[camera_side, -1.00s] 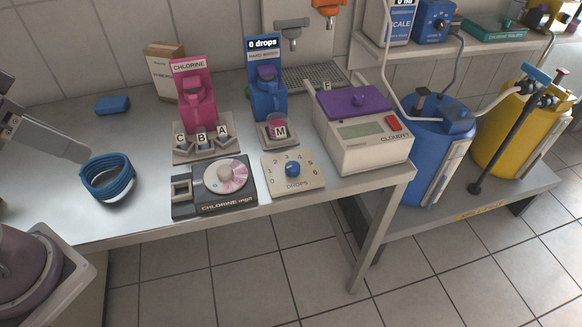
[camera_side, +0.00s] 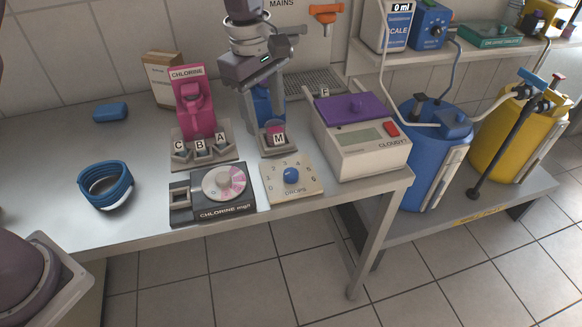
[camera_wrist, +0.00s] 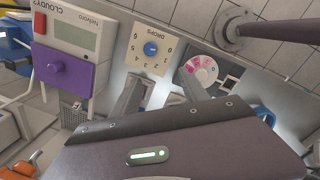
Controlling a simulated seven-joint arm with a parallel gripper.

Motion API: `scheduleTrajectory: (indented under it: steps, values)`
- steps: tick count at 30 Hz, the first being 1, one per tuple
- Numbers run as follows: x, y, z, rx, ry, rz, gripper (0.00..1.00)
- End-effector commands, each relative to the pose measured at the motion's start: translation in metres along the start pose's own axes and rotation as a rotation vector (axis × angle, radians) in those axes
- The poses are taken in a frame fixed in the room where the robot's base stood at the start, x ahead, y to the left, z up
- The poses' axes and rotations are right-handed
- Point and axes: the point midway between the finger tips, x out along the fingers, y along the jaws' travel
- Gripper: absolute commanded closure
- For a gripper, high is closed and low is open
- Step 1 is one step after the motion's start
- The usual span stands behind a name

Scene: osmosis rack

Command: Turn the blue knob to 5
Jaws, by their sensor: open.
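The blue knob (camera_side: 290,176) sits on a square beige DROPS plate (camera_side: 306,186) at the front edge of the bench. Numbers ring it, but its pointer is too small to read. In the wrist view the blue knob (camera_wrist: 150,49) shows beyond my fingers, near the top centre. My gripper (camera_side: 262,100) points down in the side view, behind and above the knob, in front of the blue dispenser (camera_side: 266,112). In the wrist view my gripper (camera_wrist: 160,90) has its two fingers spread with nothing between them, apart from the knob.
The black chlorine reader (camera_side: 213,207) with its pink-and-white disc stands just left of the plate. The CLOUDY? meter (camera_side: 360,150) with a purple lid stands to the right. Behind are the M block (camera_side: 278,140) and the pink dispenser (camera_side: 195,110).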

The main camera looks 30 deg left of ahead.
Motion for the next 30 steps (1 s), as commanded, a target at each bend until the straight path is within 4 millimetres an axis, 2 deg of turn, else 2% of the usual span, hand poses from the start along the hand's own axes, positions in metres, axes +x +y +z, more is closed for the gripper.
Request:
scheduleTrajectory:
  steps: [1, 4, 8, 15, 21, 28, 30]
  values:
    - [0.030, 0.011, 0.009, -0.070, 0.015, -0.032, 0.48]
    - [0.071, 0.024, 0.022, -0.198, 0.041, -0.065, 0.48]
    - [0.096, 0.028, 0.029, -0.265, 0.056, -0.079, 0.48]
    - [0.140, 0.024, 0.026, -0.271, 0.057, -0.082, 0.48]
    - [0.161, 0.023, 0.025, -0.270, 0.056, -0.079, 0.48]
    - [0.163, 0.023, 0.025, -0.269, 0.055, -0.078, 0.48]
    - [0.163, 0.023, 0.025, -0.269, 0.055, -0.078, 0.60]
